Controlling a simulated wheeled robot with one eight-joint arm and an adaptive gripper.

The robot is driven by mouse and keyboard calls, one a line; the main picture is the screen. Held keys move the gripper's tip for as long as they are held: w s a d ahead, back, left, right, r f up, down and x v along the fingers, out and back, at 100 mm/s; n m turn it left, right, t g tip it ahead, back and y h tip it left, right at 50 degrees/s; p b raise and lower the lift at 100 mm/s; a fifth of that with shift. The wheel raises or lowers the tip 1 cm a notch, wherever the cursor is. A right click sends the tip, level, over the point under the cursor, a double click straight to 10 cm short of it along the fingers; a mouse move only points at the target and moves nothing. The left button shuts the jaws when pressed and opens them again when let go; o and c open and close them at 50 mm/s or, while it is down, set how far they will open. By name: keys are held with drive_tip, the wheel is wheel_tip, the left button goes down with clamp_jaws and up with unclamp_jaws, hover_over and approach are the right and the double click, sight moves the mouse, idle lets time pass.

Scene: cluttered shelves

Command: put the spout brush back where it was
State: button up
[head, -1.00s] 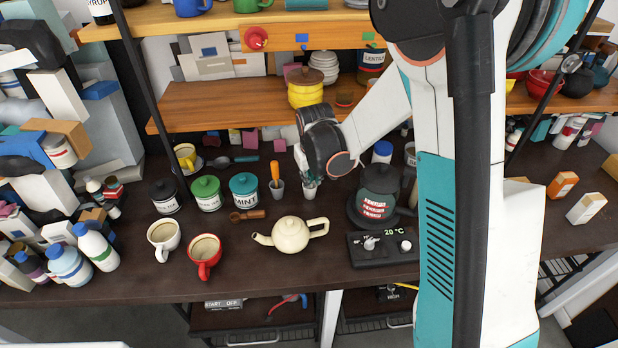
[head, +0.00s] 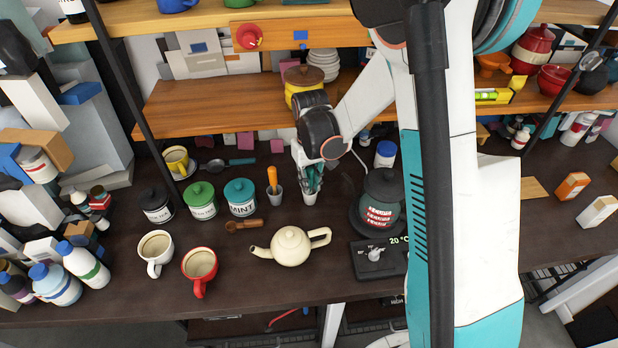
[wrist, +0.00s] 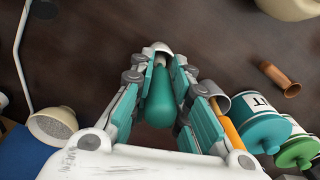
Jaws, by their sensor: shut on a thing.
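My gripper (head: 310,180) points down over the back middle of the dark counter. It is shut on a teal-handled tool, which I take to be the spout brush; its handle (wrist: 158,97) shows between the fingers in the wrist view. A small pale cup (head: 310,195) stands right below the fingertips, and its rim (wrist: 157,48) shows at the tool's far end. The tool's lower end is hidden, so I cannot tell how deep it sits in the cup. A similar cup (head: 276,198) with an orange-handled tool (head: 272,178) stands just left of my gripper.
A cream teapot (head: 290,246) stands in front of the cups. A green canister (head: 202,202) and a teal MINT canister (head: 240,198) stand to the left. A dark kettle (head: 380,205) on its base is close on the right. A wooden shelf (head: 215,110) lies behind and above.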

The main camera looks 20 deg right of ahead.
sight(310, 168)
drive_tip(key=shift+w+d+f, duration=0.1)
drive_tip(key=shift+w, duration=0.1)
drive_tip(key=shift+f, duration=0.15)
drive_tip(key=o, duration=0.8)
drive_tip(key=shift+o, duration=0.2)
drive_tip(key=shift+r+p, duration=1.1)
drive_tip(key=shift+r, duration=2.9)
